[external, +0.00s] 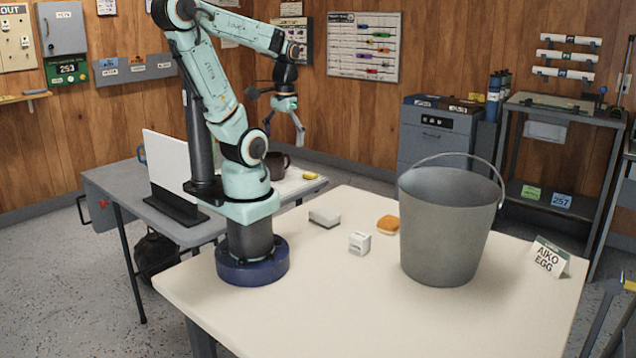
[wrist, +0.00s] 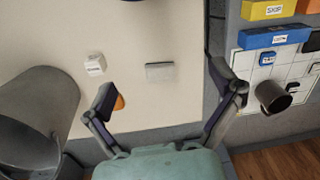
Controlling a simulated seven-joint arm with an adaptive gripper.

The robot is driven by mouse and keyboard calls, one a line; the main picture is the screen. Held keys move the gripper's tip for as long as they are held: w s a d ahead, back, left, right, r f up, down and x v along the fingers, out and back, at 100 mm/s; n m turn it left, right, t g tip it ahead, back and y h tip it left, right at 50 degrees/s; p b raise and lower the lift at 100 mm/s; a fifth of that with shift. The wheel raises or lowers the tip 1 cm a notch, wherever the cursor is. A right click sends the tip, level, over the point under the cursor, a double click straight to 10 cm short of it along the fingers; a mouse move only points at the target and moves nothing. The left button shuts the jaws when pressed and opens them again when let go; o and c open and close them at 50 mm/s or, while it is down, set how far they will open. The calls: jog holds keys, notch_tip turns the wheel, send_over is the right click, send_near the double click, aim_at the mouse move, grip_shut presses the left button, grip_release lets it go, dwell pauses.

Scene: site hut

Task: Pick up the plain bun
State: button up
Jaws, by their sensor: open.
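The plain bun looks like the small golden-brown rounded piece (external: 388,224) on the cream table, just left of the bucket in the external view. In the wrist view an orange edge of it (wrist: 120,102) shows beside the left finger, which hides the rest. My gripper (external: 284,127) is raised high above the table's back edge, to the left of the bun and well clear of it. In the wrist view my gripper (wrist: 165,86) has its fingers spread wide, with nothing held between them.
A large grey bucket (external: 440,235) stands right beside the bun. A small white box (external: 359,243) and a pale grey block (external: 324,217) lie to its left. A folded card (external: 549,257) stands at the right. The table's front is clear. A grey side table (external: 110,187) adjoins behind.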

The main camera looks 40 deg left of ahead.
jog(key=w+d+r+n+t, duration=0.15)
jog(key=w+r+t, duration=0.25)
jog(key=w, duration=0.7)
jog(key=m+g+h, duration=0.1)
jog(key=m+g, duration=0.1)
send_over(391, 216)
jog(key=w+a, duration=0.2)
jog(key=w, duration=0.1)
notch_tip(391, 216, down, 15)
jog(key=shift+m+g, duration=0.25)
jog(key=shift+g, duration=0.65)
jog(key=s+f, duration=0.1)
jog(key=f, duration=0.1)
jog(key=s+d+f, duration=0.1)
jog(key=f, duration=0.2)
jog(key=s+d+f, duration=0.1)
jog(key=f, duration=0.1)
jog(key=shift+d+f, duration=0.1)
jog(key=shift+f, duration=0.3)
notch_tip(391, 216, down, 6)
jog(key=shift+r, duration=0.15)
jog(key=c, duration=1.2)
